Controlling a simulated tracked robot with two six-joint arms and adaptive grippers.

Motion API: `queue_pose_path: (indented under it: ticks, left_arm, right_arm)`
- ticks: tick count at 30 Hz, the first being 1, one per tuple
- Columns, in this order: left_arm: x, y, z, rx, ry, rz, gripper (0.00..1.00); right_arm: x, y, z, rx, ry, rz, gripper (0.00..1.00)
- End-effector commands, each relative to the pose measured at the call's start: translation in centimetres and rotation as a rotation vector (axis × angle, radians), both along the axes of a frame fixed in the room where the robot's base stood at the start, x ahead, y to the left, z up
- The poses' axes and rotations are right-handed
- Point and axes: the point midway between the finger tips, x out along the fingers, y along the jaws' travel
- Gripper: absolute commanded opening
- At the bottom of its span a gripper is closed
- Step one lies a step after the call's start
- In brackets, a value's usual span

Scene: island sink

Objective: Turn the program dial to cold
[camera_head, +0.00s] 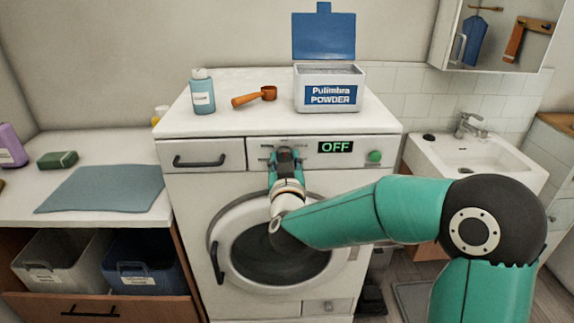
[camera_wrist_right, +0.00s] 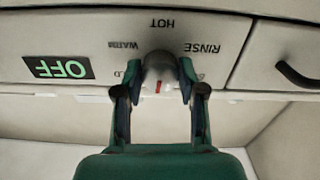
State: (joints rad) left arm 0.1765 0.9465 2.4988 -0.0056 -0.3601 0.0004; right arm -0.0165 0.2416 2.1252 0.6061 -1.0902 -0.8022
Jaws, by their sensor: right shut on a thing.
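The program dial (camera_wrist_right: 159,70) is a grey knob on the washing machine's front panel, seen upside down in the right wrist view. A short red mark shows on its face, on the side away from HOT. HOT, WARM and RINSE are readable around it. A label ending in "LD" and one starting with "S" are partly covered by the fingers. My right gripper (camera_wrist_right: 160,87) is shut on the dial, one finger on each side. In the head view my right gripper (camera_head: 286,155) covers the dial. The display (camera_head: 335,147) reads OFF. My left gripper is out of view.
A green button (camera_head: 375,156) is right of the display, and a drawer (camera_head: 204,156) is to the left. A bottle (camera_head: 202,92), an orange scoop (camera_head: 255,96) and a powder box (camera_head: 329,88) stand on top. A sink (camera_head: 475,160) is at right.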

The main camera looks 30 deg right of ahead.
Motion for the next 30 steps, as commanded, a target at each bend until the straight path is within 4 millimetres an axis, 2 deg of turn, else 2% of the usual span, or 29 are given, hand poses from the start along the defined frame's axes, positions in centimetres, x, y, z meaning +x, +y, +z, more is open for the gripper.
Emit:
queue_pose_path:
  ticks: [1, 15, 30]
  left_arm:
    - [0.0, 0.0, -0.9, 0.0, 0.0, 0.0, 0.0]
    - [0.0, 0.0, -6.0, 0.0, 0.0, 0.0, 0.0]
    - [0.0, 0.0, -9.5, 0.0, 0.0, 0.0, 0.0]
  right_arm:
    - [-0.1, -0.1, -0.4, 0.026, -0.019, -0.003, 0.05]
    - [-0.1, -0.1, -0.5, 0.381, -0.237, -0.002, 0.05]
    - [-0.1, -0.2, -0.3, 0.714, -0.439, -0.006, 0.05]
